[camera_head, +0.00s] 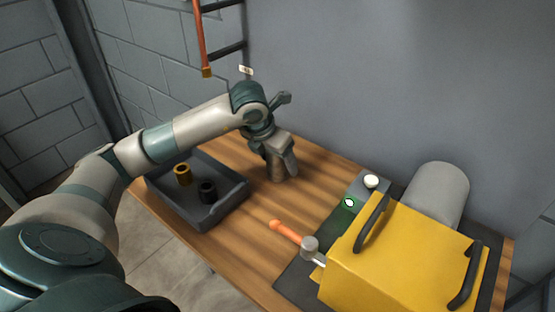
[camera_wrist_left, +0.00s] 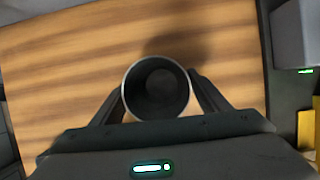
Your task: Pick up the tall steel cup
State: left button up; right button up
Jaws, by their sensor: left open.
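The tall steel cup (camera_wrist_left: 157,90) stands upright on the wooden table, its open rim and dark inside facing the left wrist camera. In the head view the cup (camera_head: 277,172) shows only in part, below and between the jaws. My left gripper (camera_head: 277,170) points down over it. In the left wrist view the fingers of this gripper (camera_wrist_left: 157,92) are apart, one on each side of the cup. I cannot tell whether either finger touches it. My right gripper is not in view.
A dark tray (camera_head: 232,203) with a brass ring (camera_head: 183,174) and a black ring (camera_head: 208,190) lies left of the cup.

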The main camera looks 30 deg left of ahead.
pick_arm(q)
jog(key=c, duration=1.2)
jog(key=shift+r, duration=0.1)
